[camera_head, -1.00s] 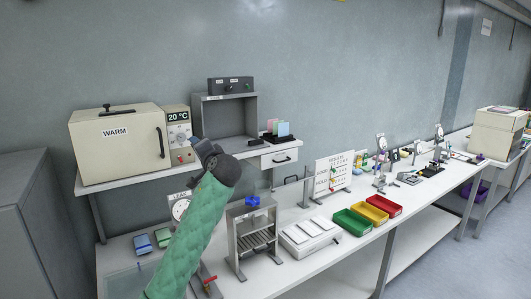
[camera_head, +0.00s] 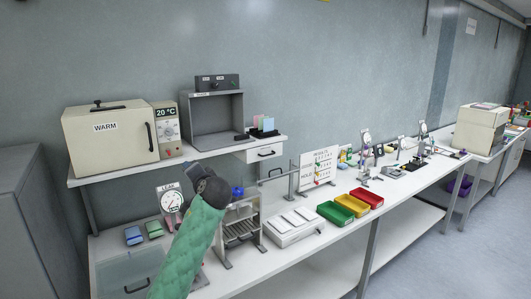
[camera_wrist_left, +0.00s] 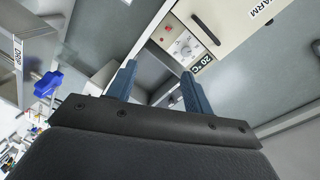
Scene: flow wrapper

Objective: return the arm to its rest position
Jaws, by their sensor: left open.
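My left arm, in a green sleeve, rises from the bottom of the head view. Its left gripper (camera_head: 172,174) is at the upper end, in front of the shelf edge and beside the white LEAK dial gauge (camera_head: 171,201). In the left wrist view the left gripper (camera_wrist_left: 158,88) has its two blue fingers wide apart with nothing between them. Beyond the fingers are a grey open box and the temperature panel (camera_wrist_left: 184,42) reading 20 °C. My right gripper is in neither view.
The WARM oven (camera_head: 108,143) and the grey open box (camera_head: 213,118) stand on the shelf. A small rack with a blue knob (camera_head: 238,191) is close to the arm's right. Green, yellow and red trays (camera_head: 351,205) lie further right. Open floor is at the lower right.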

